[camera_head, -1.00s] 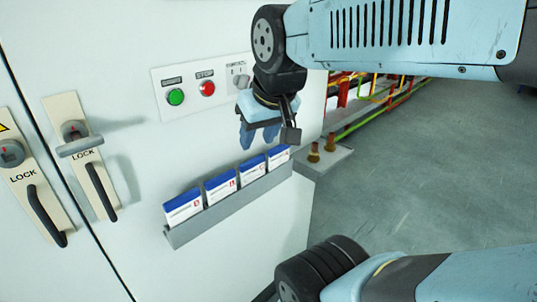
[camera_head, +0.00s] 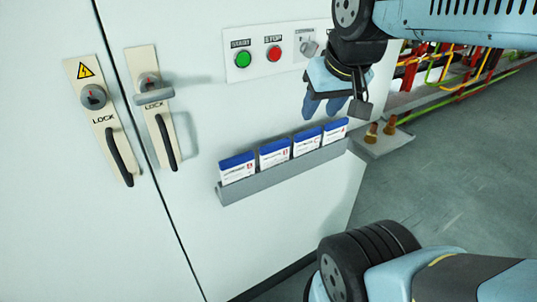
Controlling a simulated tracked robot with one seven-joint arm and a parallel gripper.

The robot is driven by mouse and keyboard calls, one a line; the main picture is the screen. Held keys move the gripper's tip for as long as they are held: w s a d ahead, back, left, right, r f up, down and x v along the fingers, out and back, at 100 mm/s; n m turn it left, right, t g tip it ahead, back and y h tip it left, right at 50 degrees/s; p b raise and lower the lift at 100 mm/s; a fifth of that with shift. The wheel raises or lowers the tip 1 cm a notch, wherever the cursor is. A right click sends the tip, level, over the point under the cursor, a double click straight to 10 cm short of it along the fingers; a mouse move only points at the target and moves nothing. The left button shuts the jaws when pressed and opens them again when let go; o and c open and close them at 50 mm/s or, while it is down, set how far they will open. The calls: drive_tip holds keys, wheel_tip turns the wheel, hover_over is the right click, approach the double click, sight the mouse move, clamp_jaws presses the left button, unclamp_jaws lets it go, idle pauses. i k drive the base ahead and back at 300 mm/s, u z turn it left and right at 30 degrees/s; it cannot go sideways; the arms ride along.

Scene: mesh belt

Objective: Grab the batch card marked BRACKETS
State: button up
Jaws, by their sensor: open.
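Several white batch cards with blue top bands stand in a row in a grey sloping rack (camera_head: 285,175) on the cabinet front. They are the far-left card (camera_head: 238,168), the second card (camera_head: 274,153), the third card (camera_head: 307,142) and the far-right card (camera_head: 335,130). Their print is too small to read, so I cannot tell which is marked BRACKETS. My gripper (camera_head: 322,106) is open and empty, its blue fingers pointing down. In the picture it is just above the two right-hand cards, apart from them.
A control panel (camera_head: 262,66) with a green START button (camera_head: 243,60), a red STOP button (camera_head: 275,54) and a switch sits above the rack. Two LOCK handles (camera_head: 120,157) (camera_head: 166,142) are at left. A small ledge (camera_head: 391,146) with two brownish fittings juts out right of the rack.

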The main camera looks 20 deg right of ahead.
sight(275, 153)
drive_tip(key=z, duration=1.1)
drive_tip(key=k, duration=2.1)
drive_tip(key=u, duration=0.95)
drive_tip(key=i, duration=1)
